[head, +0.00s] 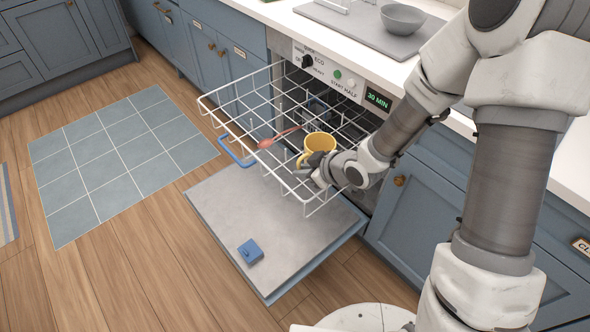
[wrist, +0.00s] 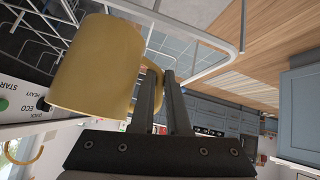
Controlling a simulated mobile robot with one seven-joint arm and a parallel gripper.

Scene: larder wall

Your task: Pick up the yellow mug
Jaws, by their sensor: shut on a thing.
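The yellow mug (head: 319,143) is at the pulled-out upper rack of the dishwasher in the head view, near the rack's front right part. It fills the left of the wrist view (wrist: 98,64), tilted in that picture. My gripper (head: 316,165) reaches it from the right, and its fingers (wrist: 160,78) are closed together at the mug's handle. The handle (wrist: 155,77) shows partly between and behind the fingers. I cannot tell whether the mug rests on the rack or is clear of it.
The white wire rack (head: 224,107) holds a reddish spoon-like utensil (head: 278,138) left of the mug. The open dishwasher door (head: 205,194) lies below, with a small blue block (head: 250,251) on it. A grey bowl (head: 403,19) stands on the counter.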

